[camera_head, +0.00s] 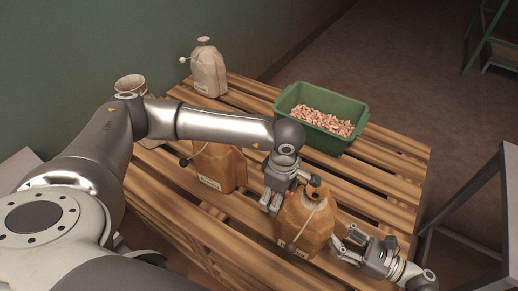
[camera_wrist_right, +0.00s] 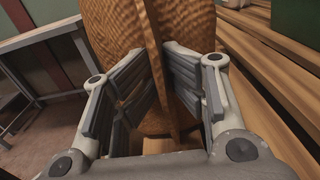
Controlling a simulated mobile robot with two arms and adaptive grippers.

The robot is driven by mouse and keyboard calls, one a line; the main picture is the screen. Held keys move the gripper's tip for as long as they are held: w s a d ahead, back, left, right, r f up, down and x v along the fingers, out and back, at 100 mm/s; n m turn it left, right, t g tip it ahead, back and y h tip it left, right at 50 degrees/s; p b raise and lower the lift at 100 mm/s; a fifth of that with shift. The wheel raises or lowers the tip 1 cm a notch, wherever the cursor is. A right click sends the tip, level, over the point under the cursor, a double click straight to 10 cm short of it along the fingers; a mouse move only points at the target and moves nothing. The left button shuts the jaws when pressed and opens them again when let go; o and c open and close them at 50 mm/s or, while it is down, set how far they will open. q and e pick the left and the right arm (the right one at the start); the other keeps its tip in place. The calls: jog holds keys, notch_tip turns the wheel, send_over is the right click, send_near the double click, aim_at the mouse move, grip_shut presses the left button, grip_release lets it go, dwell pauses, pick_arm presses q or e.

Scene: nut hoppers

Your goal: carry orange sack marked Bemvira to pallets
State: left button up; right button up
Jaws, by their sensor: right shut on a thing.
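An orange-brown sack (camera_head: 308,222) stands upright on slatted wooden pallets (camera_head: 384,176), near their front right; its label is too small to read. My right gripper (camera_head: 345,246) comes in from the lower right and is shut on this sack's side. In the right wrist view the woven sack (camera_wrist_right: 118,28) fills the space between and beyond the fingers of the gripper (camera_wrist_right: 160,85). My left gripper (camera_head: 270,201) points down just left of the sack; whether it is open or shut is unclear, and I cannot tell if it touches the sack.
A second orange-brown sack (camera_head: 222,168) stands partly behind my left arm. A pale sack (camera_head: 207,74) and an open-topped pale sack (camera_head: 130,84) stand further back. A green crate (camera_head: 283,107) of nuts sits at the back right. Grey metal frames (camera_head: 470,195) stand at right.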

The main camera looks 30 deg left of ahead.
pick_arm(q)
jog(key=shift+s+d+r, duration=0.1)
jog(key=shift+d, duration=0.35)
pick_arm(e)
jog(key=shift+w+a+r, duration=0.1)
jog(key=shift+a+r, duration=0.1)
jog(key=shift+a, duration=0.05)
pick_arm(q)
jog(key=shift+r, duration=0.1)
notch_tip(320, 180, up, 8)
jog(key=shift+a, duration=0.2)
pick_arm(e)
jog(key=shift+d+f, duration=0.15)
jog(key=shift+f, duration=0.1)
pick_arm(q)
jog(key=shift+w, duration=0.2)
pick_arm(e)
jog(key=o, duration=0.9)
jog(key=shift+r, duration=0.1)
jog(key=shift+c, duration=0.2)
pick_arm(q)
jog(key=shift+s+a, duration=0.1)
jog(key=shift+a, duration=0.05)
pick_arm(e)
jog(key=shift+o, duration=0.4)
pick_arm(q)
jog(key=shift+f, duration=0.2)
pick_arm(e)
jog(key=shift+d, duration=0.1)
